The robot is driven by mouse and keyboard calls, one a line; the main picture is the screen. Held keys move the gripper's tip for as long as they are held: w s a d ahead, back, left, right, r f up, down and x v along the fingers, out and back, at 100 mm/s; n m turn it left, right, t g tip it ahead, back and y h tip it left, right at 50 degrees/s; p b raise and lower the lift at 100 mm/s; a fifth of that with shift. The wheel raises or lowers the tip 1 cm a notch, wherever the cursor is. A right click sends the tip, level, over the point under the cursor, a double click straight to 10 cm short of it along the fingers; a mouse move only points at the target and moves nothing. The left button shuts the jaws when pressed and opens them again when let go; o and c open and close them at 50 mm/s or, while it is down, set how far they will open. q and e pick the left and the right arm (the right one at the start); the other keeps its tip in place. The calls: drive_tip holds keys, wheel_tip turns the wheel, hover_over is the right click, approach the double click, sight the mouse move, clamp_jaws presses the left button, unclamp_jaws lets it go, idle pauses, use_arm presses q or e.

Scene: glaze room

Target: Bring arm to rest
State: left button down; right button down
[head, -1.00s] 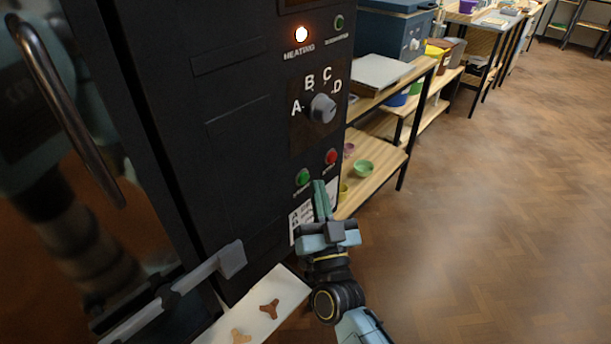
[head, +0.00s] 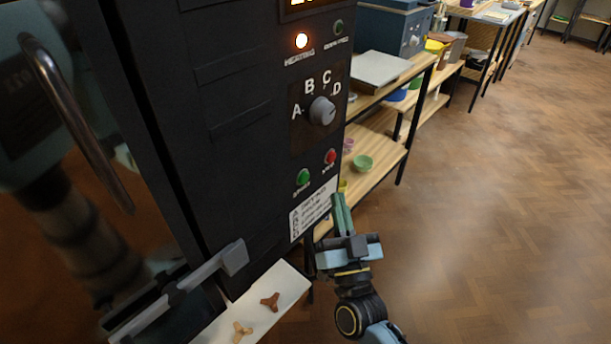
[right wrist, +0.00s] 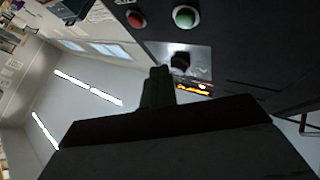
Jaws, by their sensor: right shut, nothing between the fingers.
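My right gripper (head: 340,208) is in front of the lower right edge of a dark kiln control panel (head: 237,110), just right of the white label. Its green fingers are together and empty, pointing up, and they appear apart from the panel. In the right wrist view the shut fingers (right wrist: 158,87) show against the room behind. The green button (head: 303,177) and red button (head: 330,157) are above the gripper, and the grey A-to-D dial (head: 322,111) is higher up. The heating lamp (head: 302,41) glows.
A wooden shelf (head: 385,153) with a green bowl (head: 362,163) stands right of the kiln, behind my right gripper. A white board (head: 284,287) holding small three-armed pieces is at lower left. The wooden floor (head: 500,210) at right is open.

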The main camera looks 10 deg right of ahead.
idle(0.6)
drive_tip(key=s+d+f+n+g+y, duration=0.1)
drive_tip(key=s+f+n+g, duration=0.2)
drive_tip(key=f, duration=0.9)
drive_tip(key=s+d+f+g+y, duration=0.1)
drive_tip(key=s+f+g, duration=0.35)
drive_tip(key=f, duration=0.75)
drive_tip(key=s+d+f+n+g, duration=0.1)
drive_tip(key=s+f+n+g, duration=0.2)
drive_tip(key=f, duration=0.8)
use_arm(q)
drive_tip(key=shift+s+d+f, duration=0.25)
drive_tip(key=shift+s+d, duration=0.25)
drive_tip(key=shift+d, duration=0.1)
drive_tip(key=shift+s+d+f, duration=0.2)
drive_tip(key=shift+s+d, duration=0.25)
drive_tip(key=shift+d, duration=0.15)
use_arm(e)
drive_tip(key=s+d+f+g+h, duration=0.1)
drive_tip(key=s+d+f+g, duration=0.3)
drive_tip(key=s, duration=0.6)
drive_tip(key=s+d+f+g, duration=0.4)
drive_tip(key=s+f, duration=0.3)
drive_tip(key=s, duration=0.3)
drive_tip(key=s+d+f+g+h, duration=0.1)
drive_tip(key=s+d+f+g, duration=0.3)
drive_tip(key=s, duration=0.6)
wheel_tip(320, 180, down, 2)
drive_tip(key=shift+s+d+f+m+h, duration=0.15)
drive_tip(key=shift+m+h, duration=0.15)
